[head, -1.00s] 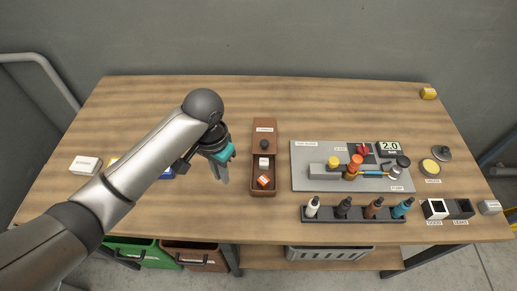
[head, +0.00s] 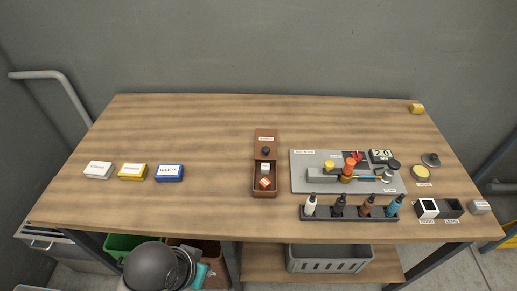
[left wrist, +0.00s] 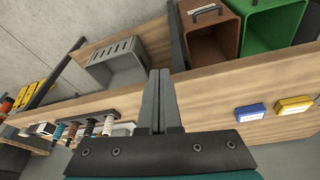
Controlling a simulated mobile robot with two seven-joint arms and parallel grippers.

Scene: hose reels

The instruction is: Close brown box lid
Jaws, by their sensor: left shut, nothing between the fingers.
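The brown box (head: 254,181) stands on the table, left of the grey mat. Its brown lid (head: 265,134), with a label and a dark knob (head: 265,151), covers the rear part. The front part is open and shows a small white item (head: 265,170) and an orange-and-white item (head: 265,183). My left gripper is shut and empty in the left wrist view (left wrist: 158,75), in front of the table's edge. In the head view only its teal part and my dark arm joint show, low at the bottom, well apart from the box. My right gripper is not in view.
White (head: 98,170), yellow (head: 132,172) and blue (head: 169,173) boxes stand at the left. A bottle rack (head: 350,213) stands right of the brown box. Below the table are a green bin (left wrist: 270,25), a brown bin (left wrist: 212,55) and a grey crate (head: 330,258).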

